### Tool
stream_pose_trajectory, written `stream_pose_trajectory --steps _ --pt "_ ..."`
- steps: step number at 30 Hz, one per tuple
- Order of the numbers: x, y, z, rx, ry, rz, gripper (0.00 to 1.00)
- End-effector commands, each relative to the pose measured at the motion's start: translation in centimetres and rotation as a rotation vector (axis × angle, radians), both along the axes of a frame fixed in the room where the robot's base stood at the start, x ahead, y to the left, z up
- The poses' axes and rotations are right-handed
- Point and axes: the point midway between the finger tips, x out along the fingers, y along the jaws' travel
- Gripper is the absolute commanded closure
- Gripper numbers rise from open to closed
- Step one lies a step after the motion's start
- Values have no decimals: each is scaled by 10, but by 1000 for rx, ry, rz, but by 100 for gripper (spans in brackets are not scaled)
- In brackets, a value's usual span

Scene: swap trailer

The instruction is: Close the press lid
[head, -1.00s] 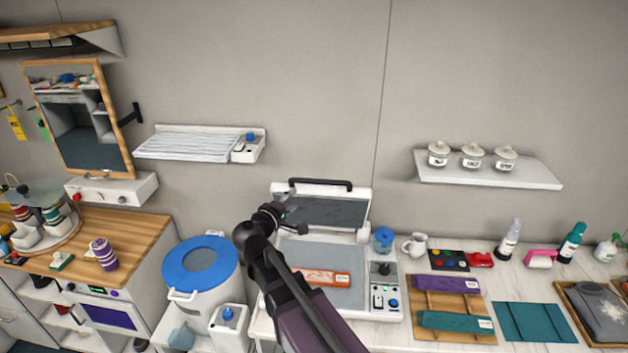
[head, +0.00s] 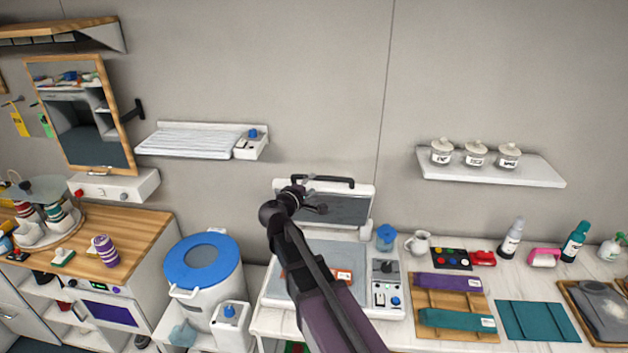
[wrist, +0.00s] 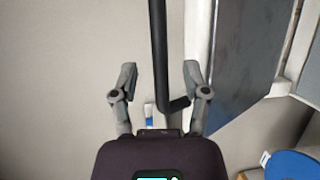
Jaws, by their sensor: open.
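The press stands on the white counter, its lid (head: 345,209) raised and tilted back against the wall side. A black bar handle (head: 335,181) runs along the lid's top edge. The grey lower plate (head: 346,263) is exposed, with an orange item (head: 343,275) on it, partly hidden by my arm. My gripper (head: 308,192) is at the upper left of the lid, near the handle. In the wrist view my gripper (wrist: 160,78) is open, and the handle (wrist: 158,50) shows between its fingers, with no finger visibly touching it. The lid (wrist: 245,60) is to the right.
A control panel (head: 386,287) is on the press's right side, with a blue-lidded jar (head: 386,238) behind it. A white bin with a blue lid (head: 203,263) stands left of the press. Wooden boards with folded cloths (head: 450,300) lie to the right.

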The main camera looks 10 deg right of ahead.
Motion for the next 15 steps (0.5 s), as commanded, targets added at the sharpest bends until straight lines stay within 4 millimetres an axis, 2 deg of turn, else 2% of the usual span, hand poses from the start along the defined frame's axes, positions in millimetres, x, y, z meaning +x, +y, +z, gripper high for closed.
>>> stream_pose_trajectory --steps 1,6,15 --pt "8 -5 -2 0 0 -2 41" --pt "26 -21 -4 1 -1 -2 41" --pt "42 -36 -6 1 0 -1 41"
